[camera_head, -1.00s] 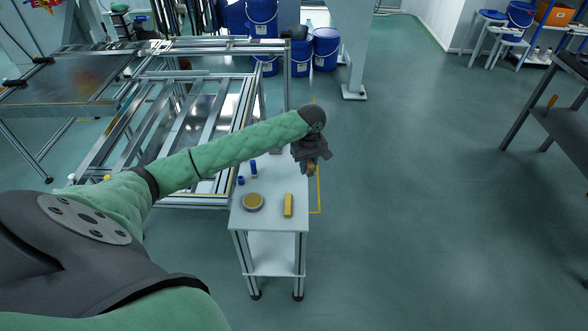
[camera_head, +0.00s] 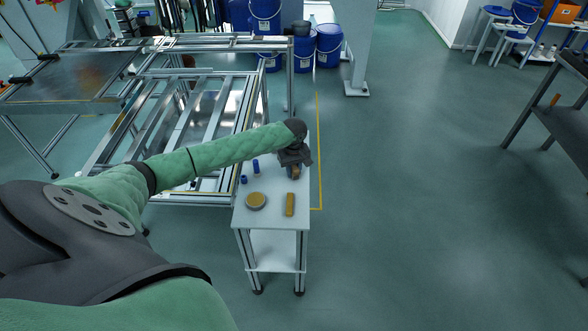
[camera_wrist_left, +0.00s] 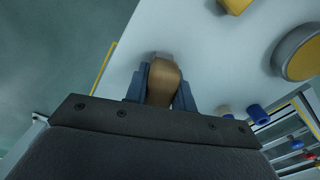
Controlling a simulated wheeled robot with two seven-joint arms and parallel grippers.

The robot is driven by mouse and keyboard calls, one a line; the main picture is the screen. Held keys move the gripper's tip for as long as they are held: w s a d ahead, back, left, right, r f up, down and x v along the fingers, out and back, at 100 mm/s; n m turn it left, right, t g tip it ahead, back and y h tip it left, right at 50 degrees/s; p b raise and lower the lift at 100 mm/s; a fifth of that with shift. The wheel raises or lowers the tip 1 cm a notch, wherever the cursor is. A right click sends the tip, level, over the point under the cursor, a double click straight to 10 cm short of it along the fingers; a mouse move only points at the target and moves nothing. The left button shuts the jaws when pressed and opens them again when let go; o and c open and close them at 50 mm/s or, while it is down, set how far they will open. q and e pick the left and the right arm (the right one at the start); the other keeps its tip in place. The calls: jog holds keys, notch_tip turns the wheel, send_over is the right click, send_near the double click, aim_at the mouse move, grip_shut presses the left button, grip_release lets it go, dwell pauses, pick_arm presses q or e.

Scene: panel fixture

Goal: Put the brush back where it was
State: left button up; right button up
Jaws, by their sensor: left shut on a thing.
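My left gripper (camera_head: 294,172) is over the far part of the small white table (camera_head: 270,217). It is shut on the brush, whose brown handle (camera_wrist_left: 161,82) shows between the two fingers in the left wrist view. A pale end of the brush lies just beyond the handle, close to the white tabletop (camera_wrist_left: 205,60); I cannot tell whether it touches. In the head view the gripper hides most of the brush. My right gripper is not in view.
On the table are a round yellow-topped tin (camera_head: 256,201), a yellow block (camera_head: 290,204), and two small blue items (camera_head: 256,167). A metal panel frame (camera_head: 200,115) stands to the left. The tabletop between gripper and block is clear. Floor to the right is open.

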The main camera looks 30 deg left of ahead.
pick_arm(q)
jog(key=shift+f, duration=0.15)
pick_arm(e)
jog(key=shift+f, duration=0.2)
pick_arm(q)
jog(key=o, duration=1)
jog(key=shift+c, duration=0.2)
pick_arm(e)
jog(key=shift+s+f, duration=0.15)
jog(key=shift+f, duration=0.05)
pick_arm(q)
notch_tip(320, 180, up, 12)
jog(key=shift+r+b, duration=0.1)
jog(key=shift+b, duration=1.1)
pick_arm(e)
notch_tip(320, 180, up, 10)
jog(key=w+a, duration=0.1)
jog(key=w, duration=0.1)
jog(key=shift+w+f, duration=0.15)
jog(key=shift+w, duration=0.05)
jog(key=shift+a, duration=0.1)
